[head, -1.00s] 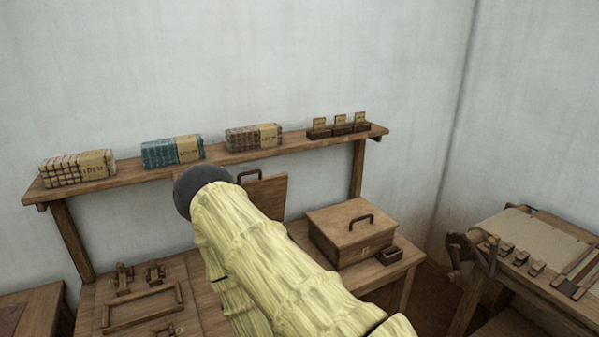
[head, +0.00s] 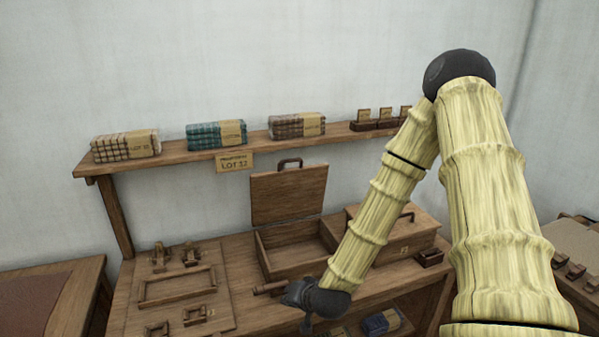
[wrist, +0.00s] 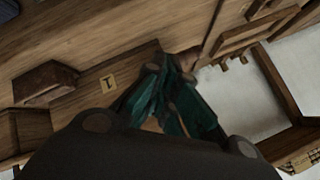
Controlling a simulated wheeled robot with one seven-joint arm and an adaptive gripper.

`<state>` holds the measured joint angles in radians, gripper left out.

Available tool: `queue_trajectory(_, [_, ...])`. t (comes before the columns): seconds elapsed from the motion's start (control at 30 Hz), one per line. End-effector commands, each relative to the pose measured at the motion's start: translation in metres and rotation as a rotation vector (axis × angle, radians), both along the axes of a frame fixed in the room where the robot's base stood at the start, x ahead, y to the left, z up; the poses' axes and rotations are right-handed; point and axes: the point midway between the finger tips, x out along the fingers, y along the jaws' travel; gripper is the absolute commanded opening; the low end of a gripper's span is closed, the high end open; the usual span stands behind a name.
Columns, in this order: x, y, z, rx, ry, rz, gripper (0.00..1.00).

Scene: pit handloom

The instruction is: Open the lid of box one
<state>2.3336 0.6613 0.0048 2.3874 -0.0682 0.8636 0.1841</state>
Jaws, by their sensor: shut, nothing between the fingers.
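A wooden box (head: 292,243) stands on the bench in the head view with its lid (head: 290,193) raised upright at the back, handle on top. Its inside shows, with the right part hidden behind my forearm. A second wooden box (head: 420,240) to its right has its lid down. My gripper (head: 307,324) is low in front of the open box, apart from the raised lid. In the wrist view its dark fingers (wrist: 170,88) are together and empty. A plate marked 1 (wrist: 108,83) shows on a wooden surface beside them; I cannot tell which part carries it.
A board with a wooden frame (head: 178,287) and small fittings lies left on the bench. A shelf (head: 260,149) behind carries cloth bundles and small card holders. A tag marked LOT 12 (head: 234,163) hangs below it.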

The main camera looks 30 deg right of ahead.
Motion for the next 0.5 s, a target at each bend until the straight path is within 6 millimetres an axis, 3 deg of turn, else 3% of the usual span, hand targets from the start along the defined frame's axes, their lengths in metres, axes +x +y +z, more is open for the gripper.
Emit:
queue_trajectory(0.2, [0.041, -0.034, 0.065, 0.126, -0.193, -0.142, 0.00])
queue_trajectory(0.5, [0.074, -0.081, 0.154, 0.319, -0.445, -0.311, 0.00])
